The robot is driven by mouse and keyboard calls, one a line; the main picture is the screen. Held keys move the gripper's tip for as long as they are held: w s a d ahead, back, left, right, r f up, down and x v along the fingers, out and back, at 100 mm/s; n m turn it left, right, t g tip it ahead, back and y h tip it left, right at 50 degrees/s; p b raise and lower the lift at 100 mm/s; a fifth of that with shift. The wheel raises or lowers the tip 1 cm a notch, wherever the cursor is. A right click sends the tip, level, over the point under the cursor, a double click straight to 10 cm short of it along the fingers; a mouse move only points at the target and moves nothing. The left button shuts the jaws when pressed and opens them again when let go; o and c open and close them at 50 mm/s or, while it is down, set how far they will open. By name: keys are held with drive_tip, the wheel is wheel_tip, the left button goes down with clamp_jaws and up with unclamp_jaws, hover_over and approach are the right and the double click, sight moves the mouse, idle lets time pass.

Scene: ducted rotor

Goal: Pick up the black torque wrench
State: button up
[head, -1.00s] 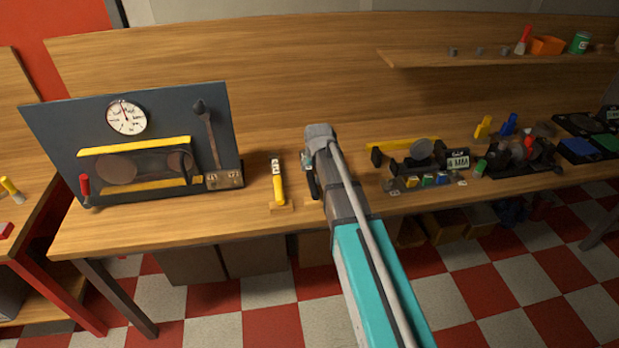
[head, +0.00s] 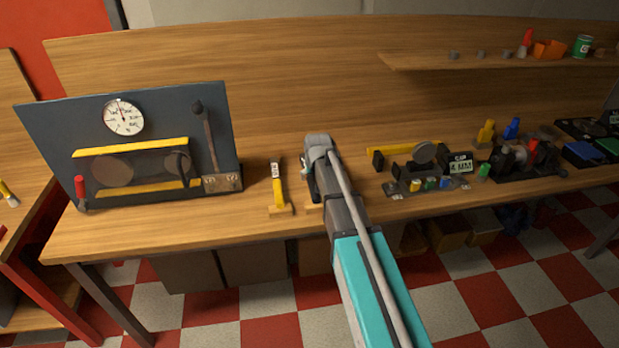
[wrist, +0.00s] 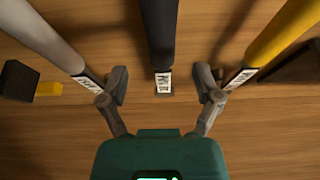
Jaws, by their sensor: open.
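The black torque wrench (wrist: 160,35) lies in the middle of the wrist view, with a white label at its near end. My gripper (wrist: 161,86) is open, its two fingers apart on either side of that labelled end and not visibly touching it. In the head view my gripper (head: 314,168) is over the bench, and my arm hides most of what lies under it. A dark strip beside it there may be the wrench or a finger; I cannot tell which.
A yellow-handled tool (wrist: 285,35) lies close to the right finger and a grey-handled one (wrist: 42,35) close to the left. The yellow tool also shows in the head view (head: 278,188). A dark gauge panel (head: 60,135) stands left; a parts fixture (head: 425,175) stands right.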

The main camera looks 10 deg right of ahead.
sight(312, 181)
drive_tip(key=shift+f, duration=0.15)
drive_tip(key=b+x, duration=0.3)
drive_tip(key=shift+s+a, duration=0.1)
drive_tip(key=shift+b+x, duration=0.95)
drive_tip(key=shift+x, duration=0.1)
clamp_jaws()
